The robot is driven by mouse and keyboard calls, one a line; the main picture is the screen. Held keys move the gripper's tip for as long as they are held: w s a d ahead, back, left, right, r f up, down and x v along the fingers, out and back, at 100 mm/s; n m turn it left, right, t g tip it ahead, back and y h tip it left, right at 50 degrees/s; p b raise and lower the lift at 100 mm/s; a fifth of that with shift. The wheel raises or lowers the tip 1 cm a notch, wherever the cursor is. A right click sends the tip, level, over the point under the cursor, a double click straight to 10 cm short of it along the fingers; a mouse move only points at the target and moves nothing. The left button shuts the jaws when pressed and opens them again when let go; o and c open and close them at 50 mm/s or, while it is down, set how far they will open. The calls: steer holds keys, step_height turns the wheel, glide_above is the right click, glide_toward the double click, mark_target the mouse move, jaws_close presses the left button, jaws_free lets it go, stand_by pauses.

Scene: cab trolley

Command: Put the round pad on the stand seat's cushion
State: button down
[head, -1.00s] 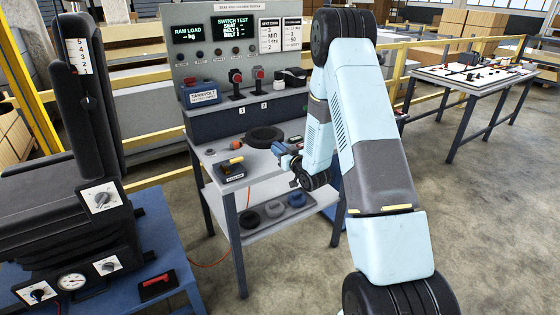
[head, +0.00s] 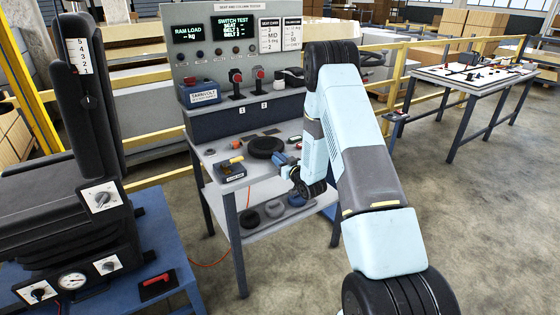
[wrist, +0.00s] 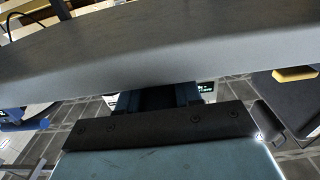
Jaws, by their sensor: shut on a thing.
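The round pad (head: 265,147) is a dark disc with a raised rim, held over the upper shelf of the trolley in the head view. In the wrist view its grey side (wrist: 160,50) spans the top as a broad band. My gripper (head: 287,159) is shut on the pad's right, near edge; the fingertips are small there. In the wrist view the gripper (wrist: 160,98) meets the pad, which hides the fingertips. The black stand seat stands at the far left, with its cushion (head: 45,165) in front of an upright backrest, well away from the pad.
The trolley's tester panel (head: 245,50) rises behind the pad. Several round things, including a dark one (head: 250,218), lie on the lower shelf. Open floor lies between trolley and stand.

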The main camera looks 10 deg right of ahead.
steer(key=c, duration=0.8)
jaws_free()
steer(key=shift+o, duration=0.2)
